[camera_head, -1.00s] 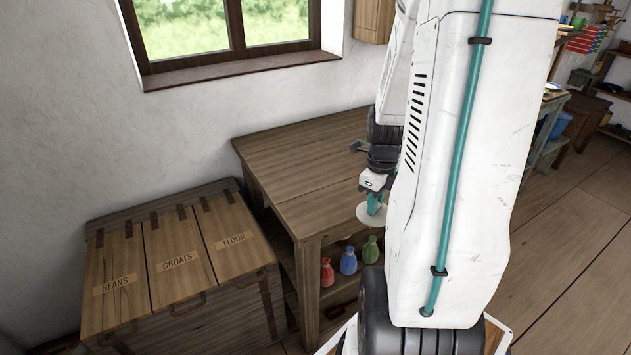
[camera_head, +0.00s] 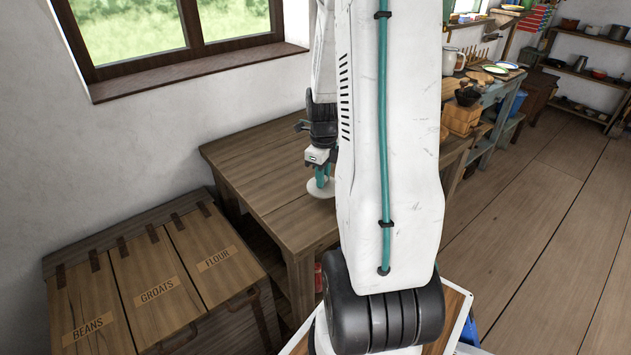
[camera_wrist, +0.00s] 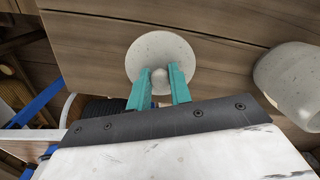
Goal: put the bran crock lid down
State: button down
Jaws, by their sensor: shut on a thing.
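The bran crock lid (camera_wrist: 163,48) is a pale, speckled round disc with a small knob. My gripper (camera_wrist: 160,76) is shut on the knob, one teal finger on each side. In the head view the lid (camera_head: 321,190) shows below my gripper (camera_head: 320,175), against the wooden table top (camera_head: 255,160). I cannot tell whether it touches the table or hangs just above it. A pale rounded vessel (camera_wrist: 292,85), perhaps the crock, is at the right of the wrist view, apart from the lid. It is hidden in the head view.
A wooden chest (camera_head: 150,285) marked beans, groats and flour stands left of the table. A bench (camera_head: 490,100) with a jug, plates and a wooden box is at the back right. The left part of the table top is bare. My arm hides its right part.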

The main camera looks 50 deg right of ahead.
jog(key=shift+w+f, duration=0.25)
jog(key=shift+f, duration=0.65)
jog(key=shift+w+f, duration=0.25)
jog(key=shift+f, duration=0.65)
jog(key=shift+f, duration=0.15)
jog(key=c, duration=1.3)
grip_release()
